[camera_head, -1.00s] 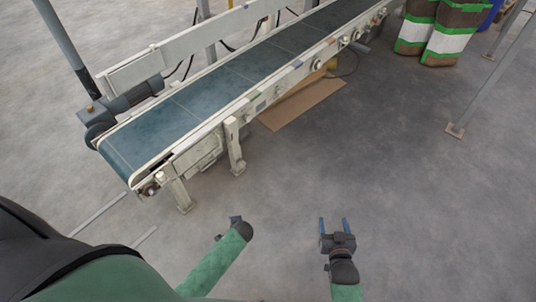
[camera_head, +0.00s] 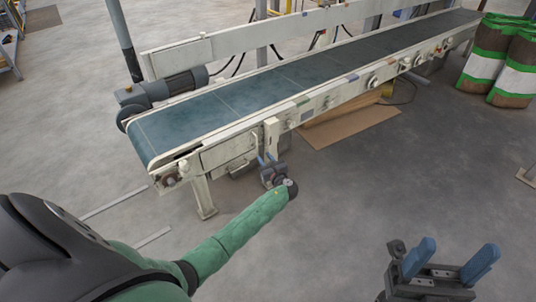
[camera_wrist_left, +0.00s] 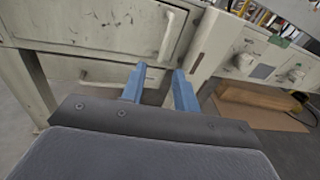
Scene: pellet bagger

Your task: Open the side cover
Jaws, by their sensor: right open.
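The side cover (camera_head: 229,150) is a pale, scuffed panel on the near side of the conveyor, close to its left end. In the left wrist view the cover (camera_wrist_left: 85,22) looks closed, with a pale vertical bar handle (camera_wrist_left: 170,37) at its right edge. My right gripper (camera_head: 459,250) is open and empty over the floor at lower right.
The belt conveyor (camera_head: 270,85) runs from the left to the upper right on pale legs (camera_head: 203,197). A cardboard sheet (camera_head: 350,120) lies beneath it. Several striped bags (camera_head: 487,55) stand at the upper right. The floor (camera_head: 370,190) before the conveyor is clear.

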